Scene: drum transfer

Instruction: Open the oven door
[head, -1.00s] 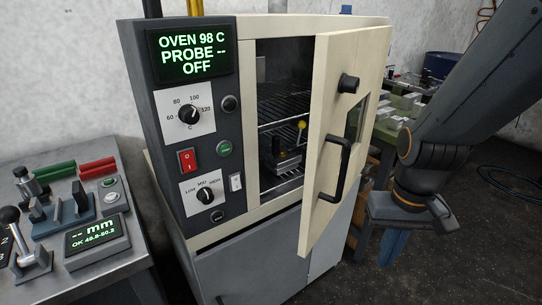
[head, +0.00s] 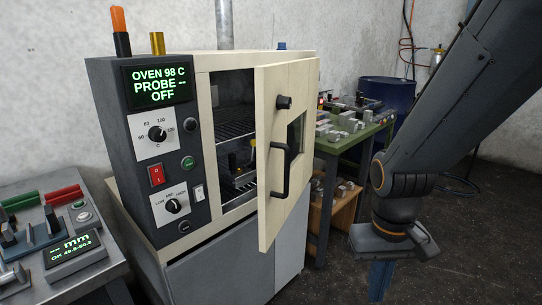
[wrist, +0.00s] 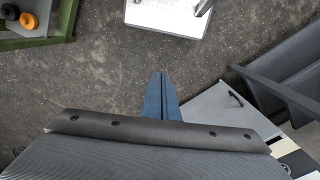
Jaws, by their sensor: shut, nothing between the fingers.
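The oven (head: 222,62) is a cream box with a dark control panel on its left in the head view. Its cream oven door (head: 273,215) stands partly open, with its free edge towards me and the oven's shelves showing behind it. A black handle (head: 282,170) is on the door's outer face. My gripper (head: 377,292) is to the right of the door, apart from the handle, pointing down; the frame edge cuts off its tips. In the wrist view its blue fingers (wrist: 160,78) are together and empty above the floor.
A grey bench (head: 55,270) with a gauge display stands left of the oven. A green table (head: 350,142) with metal blocks and a blue drum (head: 385,95) are behind, to the right. Bare floor (head: 480,230) lies on the right. A grey panel with a small handle (wrist: 236,98) shows in the wrist view.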

